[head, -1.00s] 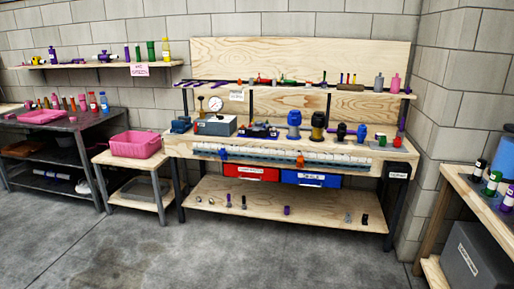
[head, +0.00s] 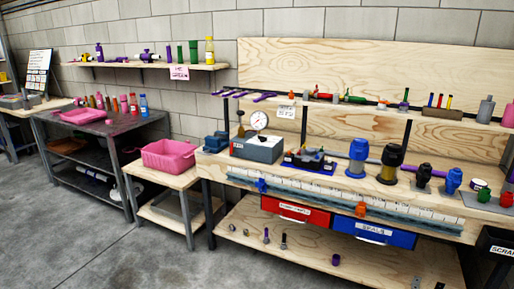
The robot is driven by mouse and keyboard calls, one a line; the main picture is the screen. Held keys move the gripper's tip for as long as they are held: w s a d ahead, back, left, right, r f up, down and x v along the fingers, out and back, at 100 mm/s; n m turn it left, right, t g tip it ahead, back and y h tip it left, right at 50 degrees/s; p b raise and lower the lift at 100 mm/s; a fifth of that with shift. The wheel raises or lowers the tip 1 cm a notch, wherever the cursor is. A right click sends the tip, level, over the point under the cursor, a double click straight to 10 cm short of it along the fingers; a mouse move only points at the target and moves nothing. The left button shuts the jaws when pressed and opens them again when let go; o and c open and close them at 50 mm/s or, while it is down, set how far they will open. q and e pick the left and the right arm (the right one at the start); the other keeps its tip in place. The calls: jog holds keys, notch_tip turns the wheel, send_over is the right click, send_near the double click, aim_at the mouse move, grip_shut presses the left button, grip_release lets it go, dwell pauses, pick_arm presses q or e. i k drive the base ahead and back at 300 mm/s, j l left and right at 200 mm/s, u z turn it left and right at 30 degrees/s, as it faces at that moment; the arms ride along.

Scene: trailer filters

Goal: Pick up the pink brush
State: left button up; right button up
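I cannot make out a pink brush for certain in the head view. Pink things that show are a pink tub (head: 168,158) on a low wooden stand, a shallow pink tray (head: 84,117) on the dark metal table, and a pink bottle (head: 508,116) at the right edge. What lies inside the tub is too small to tell. Neither of my grippers is in view.
A wooden workbench (head: 228,165) with a gauge, pumps, a red bin (head: 298,210) and a blue bin (head: 372,235) fills the right. The dark metal table (head: 98,128) stands left. Concrete floor (head: 110,245) is clear in front.

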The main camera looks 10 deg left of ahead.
aim_at(108, 123)
jog(key=i+j+u, duration=0.2)
jog(key=i+u, duration=0.7)
jog(key=i, duration=0.2)
jog(key=i+l+u, duration=0.2)
jog(key=i+u, duration=0.2)
jog(key=i+j+u, duration=0.1)
jog(key=i+u, duration=0.15)
jog(key=i, duration=1.7)
jog(key=i+j+z, duration=0.15)
jog(key=i+j, duration=0.55)
jog(key=i, duration=0.3)
jog(key=i+j+z, duration=0.15)
jog(key=i+j, duration=0.7)
jog(key=i, duration=0.1)
